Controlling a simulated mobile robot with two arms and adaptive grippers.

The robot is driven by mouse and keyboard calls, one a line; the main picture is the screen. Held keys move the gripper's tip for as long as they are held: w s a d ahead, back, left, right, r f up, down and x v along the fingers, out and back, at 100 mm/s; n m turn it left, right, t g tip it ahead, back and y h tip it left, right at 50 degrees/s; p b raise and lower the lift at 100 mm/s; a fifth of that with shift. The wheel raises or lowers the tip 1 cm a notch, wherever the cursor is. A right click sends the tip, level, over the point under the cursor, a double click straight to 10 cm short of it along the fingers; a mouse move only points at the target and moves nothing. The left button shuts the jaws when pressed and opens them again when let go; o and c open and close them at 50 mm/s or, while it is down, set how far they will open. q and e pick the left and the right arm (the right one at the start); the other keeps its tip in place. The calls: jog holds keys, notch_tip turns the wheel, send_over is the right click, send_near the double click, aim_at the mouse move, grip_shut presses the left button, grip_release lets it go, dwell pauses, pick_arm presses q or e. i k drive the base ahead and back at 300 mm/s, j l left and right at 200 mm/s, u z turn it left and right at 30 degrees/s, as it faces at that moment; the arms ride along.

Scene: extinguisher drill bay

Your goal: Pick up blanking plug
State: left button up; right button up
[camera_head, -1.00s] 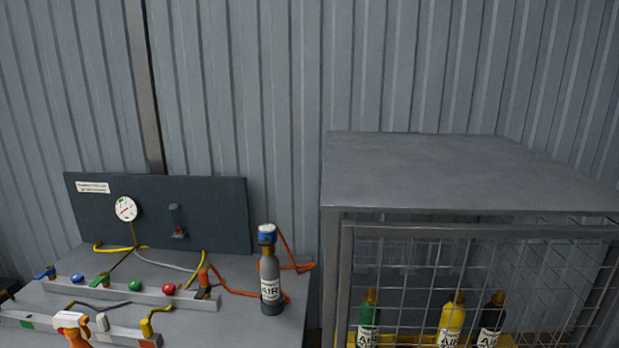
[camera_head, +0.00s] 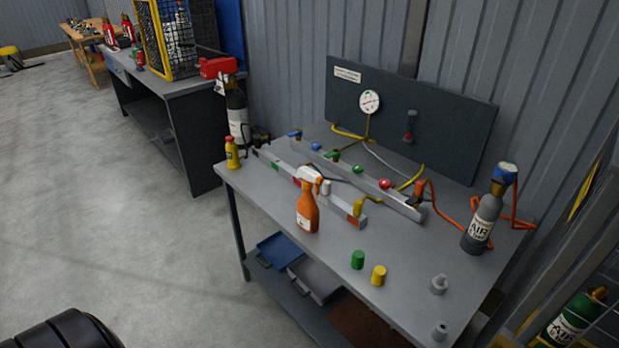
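No label marks the blanking plug, and I cannot tell for certain which small part it is. On the front right of the grey workbench (camera_head: 400,262) stand two small grey stepped plug-like parts, one farther back (camera_head: 439,285) and one near the front edge (camera_head: 440,331). A green cylinder (camera_head: 358,260) and a yellow cylinder (camera_head: 379,276) stand to their left. Neither gripper shows in the head view.
An orange spray bottle (camera_head: 308,208), manifold rails with coloured valves (camera_head: 385,196), and a grey air cylinder (camera_head: 483,222) stand on the bench. A gauge panel (camera_head: 440,125) is behind. Cylinders in a cage (camera_head: 575,316) are at lower right. Open floor (camera_head: 110,230) lies left.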

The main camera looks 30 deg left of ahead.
aim_at(326, 184)
jog(key=u, duration=0.95)
